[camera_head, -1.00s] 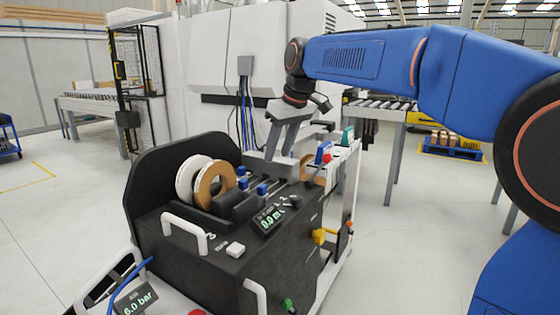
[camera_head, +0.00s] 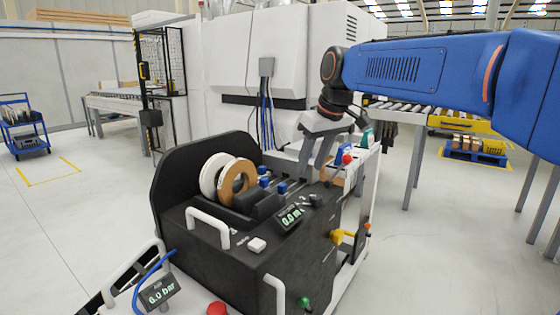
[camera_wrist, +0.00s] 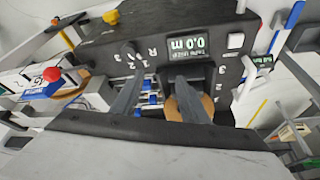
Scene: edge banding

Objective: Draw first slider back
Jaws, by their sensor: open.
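The black edge-banding unit (camera_head: 225,255) stands in front of me. Small blue sliders (camera_head: 282,188) sit on its top rails, beside the tape reels; which one is the first I cannot tell. In the wrist view blue slider parts (camera_wrist: 149,99) show between my two fingers. My gripper (camera_head: 311,176) is open and points down over the right part of the unit's top, right of the blue sliders in the head view. In the wrist view my gripper (camera_wrist: 160,76) has its fingers apart with nothing clamped. Contact with a slider cannot be made out.
A white reel (camera_head: 212,172) and a brown reel (camera_head: 228,185) stand left of the sliders. A display (camera_head: 290,218) reading 0.0 m, a white handle (camera_head: 208,218) and a red-topped part (camera_head: 347,159) are close by. Open floor lies left of the unit.

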